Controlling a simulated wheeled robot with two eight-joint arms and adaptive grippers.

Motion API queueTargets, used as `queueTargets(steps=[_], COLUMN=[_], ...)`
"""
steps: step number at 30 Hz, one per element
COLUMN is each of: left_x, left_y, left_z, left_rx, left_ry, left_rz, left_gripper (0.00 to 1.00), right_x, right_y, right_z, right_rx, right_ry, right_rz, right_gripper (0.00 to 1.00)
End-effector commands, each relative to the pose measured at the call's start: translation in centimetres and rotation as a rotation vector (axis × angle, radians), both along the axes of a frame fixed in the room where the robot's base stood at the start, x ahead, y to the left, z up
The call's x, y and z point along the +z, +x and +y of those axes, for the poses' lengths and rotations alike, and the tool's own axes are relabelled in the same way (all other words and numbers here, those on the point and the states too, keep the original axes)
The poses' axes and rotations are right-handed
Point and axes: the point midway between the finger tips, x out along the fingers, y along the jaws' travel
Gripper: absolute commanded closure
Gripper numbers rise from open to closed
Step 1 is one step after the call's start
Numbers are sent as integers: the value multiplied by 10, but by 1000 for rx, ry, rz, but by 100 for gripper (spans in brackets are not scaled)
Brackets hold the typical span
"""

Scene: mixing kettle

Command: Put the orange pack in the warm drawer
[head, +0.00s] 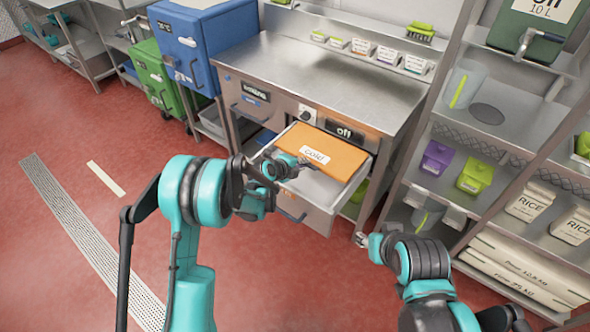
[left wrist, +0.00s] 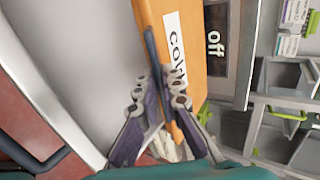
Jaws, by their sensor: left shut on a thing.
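The orange pack (head: 334,148) is a flat slab with a white label reading "cold". In the head view it is over the open drawer (head: 325,188), inside its outline; I cannot tell whether it touches the drawer floor. A panel marked "off" (head: 345,132) is just behind it. My left gripper (head: 297,166) is shut on the pack's near edge. In the left wrist view its fingers (left wrist: 165,88) clasp the edge of the pack (left wrist: 182,50) beside the label. My right gripper (head: 368,241) is small and empty-looking to the right of the drawer; its jaws are unclear.
The steel counter (head: 335,75) above the drawer is mostly clear. A shelf rack on the right holds a purple box (head: 437,157), a green box (head: 475,176) and rice bags (head: 530,202). Blue (head: 205,45) and green (head: 152,75) bins stand left. The red floor (head: 90,120) is open.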

Motion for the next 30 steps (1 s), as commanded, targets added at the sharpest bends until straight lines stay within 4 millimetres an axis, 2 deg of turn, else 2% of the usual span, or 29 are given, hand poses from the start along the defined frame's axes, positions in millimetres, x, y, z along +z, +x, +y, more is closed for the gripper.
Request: queueTargets(steps=[3,8,16,28,30], left_x=[-5,-11,-45,-47,-49], left_y=[8,9,9,9,8], left_z=[-5,-6,-6,-6,-6], left_rx=[2,4,4,4,1], left_ry=[-2,-2,-2,-2,0], left_rz=[-3,-2,-2,-2,0], left_gripper=[100,100,100,100,78], right_x=[-4,-7,-26,-24,-24], right_y=[0,0,0,0,0], right_z=[0,0,0,0,0], right_rx=[0,0,0,0,0], right_ry=[0,0,0,0,0], right_rz=[0,0,0,0,0], right_gripper=[60,60,60,60,60])
